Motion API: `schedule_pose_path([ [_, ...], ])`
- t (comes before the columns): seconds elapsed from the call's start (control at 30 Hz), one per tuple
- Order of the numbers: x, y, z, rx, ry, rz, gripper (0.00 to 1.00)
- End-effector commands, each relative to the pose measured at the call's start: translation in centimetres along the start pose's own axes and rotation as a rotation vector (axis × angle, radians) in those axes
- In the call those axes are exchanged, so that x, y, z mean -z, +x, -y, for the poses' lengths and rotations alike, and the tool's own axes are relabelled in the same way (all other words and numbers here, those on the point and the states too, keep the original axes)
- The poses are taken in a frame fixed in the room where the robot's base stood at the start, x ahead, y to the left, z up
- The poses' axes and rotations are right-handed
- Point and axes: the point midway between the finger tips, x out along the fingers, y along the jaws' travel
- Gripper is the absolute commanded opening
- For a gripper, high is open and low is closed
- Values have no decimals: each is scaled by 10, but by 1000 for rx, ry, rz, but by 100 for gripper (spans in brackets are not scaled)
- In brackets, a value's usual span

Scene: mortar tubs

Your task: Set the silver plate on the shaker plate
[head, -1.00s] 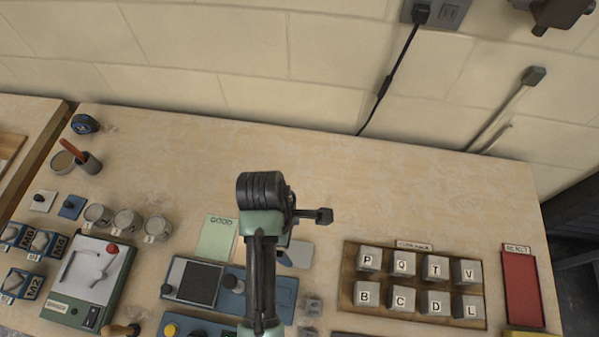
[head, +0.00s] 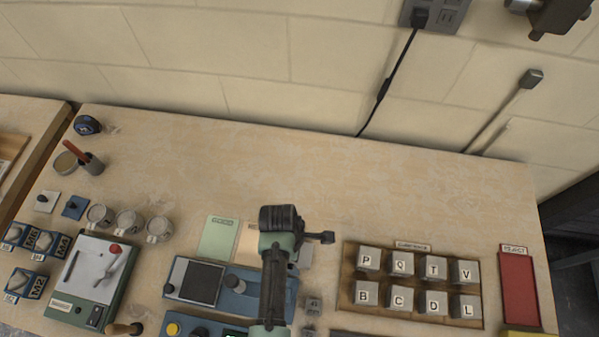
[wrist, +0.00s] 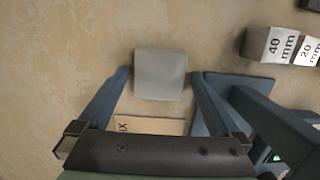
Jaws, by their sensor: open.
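A plain square silver-grey plate (wrist: 160,76) lies flat on the bench in the wrist view. My gripper (wrist: 158,74) is open, with its blue fingers to the left and right of the plate, apart from it or nearly so. In the head view the plate (head: 306,256) shows only partly, beside my arm, and the fingertips are hidden. A blue machine with a dark square top (head: 193,283) stands left of my arm in the head view. It looks like the shaker, but no label on it is readable.
A tan card (wrist: 149,125) lies close to the plate, and a green card (head: 218,239) lies left of it. Small weight blocks marked 40 mm (wrist: 269,45) and 20 mm sit to the right. A tray of lettered cubes (head: 349,277) stands further right.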

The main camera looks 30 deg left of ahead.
Motion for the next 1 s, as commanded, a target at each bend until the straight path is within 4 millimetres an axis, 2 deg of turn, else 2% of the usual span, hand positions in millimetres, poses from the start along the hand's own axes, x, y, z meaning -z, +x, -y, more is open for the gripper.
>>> schedule_pose_path([
  [0.17,0,0,0,-1,0,0,100],
  [0.73,0,-1,-1,-2,0,0,0],
  [1.0,0,-4,-1,-3,0,0,0],
])
